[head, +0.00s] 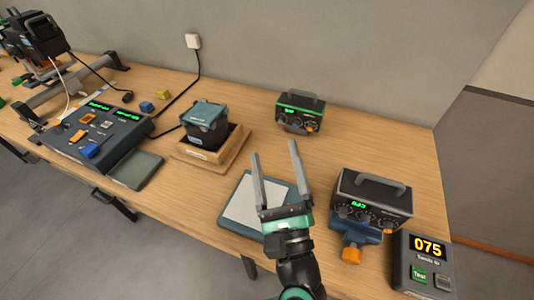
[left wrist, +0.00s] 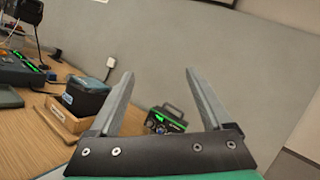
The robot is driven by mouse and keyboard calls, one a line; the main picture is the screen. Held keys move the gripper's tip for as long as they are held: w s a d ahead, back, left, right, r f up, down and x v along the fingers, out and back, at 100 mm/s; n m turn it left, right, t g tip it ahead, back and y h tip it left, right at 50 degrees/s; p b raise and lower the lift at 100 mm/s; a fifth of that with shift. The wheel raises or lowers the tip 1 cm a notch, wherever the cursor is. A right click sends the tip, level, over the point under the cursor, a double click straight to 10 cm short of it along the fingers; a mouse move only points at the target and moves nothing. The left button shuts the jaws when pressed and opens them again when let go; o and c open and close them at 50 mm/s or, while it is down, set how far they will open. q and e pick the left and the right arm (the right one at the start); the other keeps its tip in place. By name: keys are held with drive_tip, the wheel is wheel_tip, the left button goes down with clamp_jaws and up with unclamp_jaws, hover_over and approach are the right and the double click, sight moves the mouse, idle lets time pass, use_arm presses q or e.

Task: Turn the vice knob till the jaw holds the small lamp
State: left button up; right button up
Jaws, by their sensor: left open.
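A blue vice (head: 362,228) with an orange knob (head: 352,255) sits at the right of the bench in the head view. A dark box with a grey handle and green display (head: 372,194) stands directly behind or in it; I cannot tell whether the jaw touches it. I cannot pick out a thing that is clearly the small lamp. My left gripper (head: 274,150) is open and empty, raised above the bench to the left of the vice. Its open fingers also show in the left wrist view (left wrist: 160,74). The vice is not in that view. My right gripper is not in view.
A green-trimmed box (head: 301,112) stands at the back; a readout showing 075 (head: 428,246) is at the front right. A grey pad (head: 243,205) lies beneath my gripper. A wooden tray (head: 230,152) holds a dark tub. A control desk (head: 95,135) is left.

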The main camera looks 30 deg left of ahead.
use_arm(q)
drive_tip(key=shift+a+r, duration=0.2)
drive_tip(key=shift+r, duration=0.15)
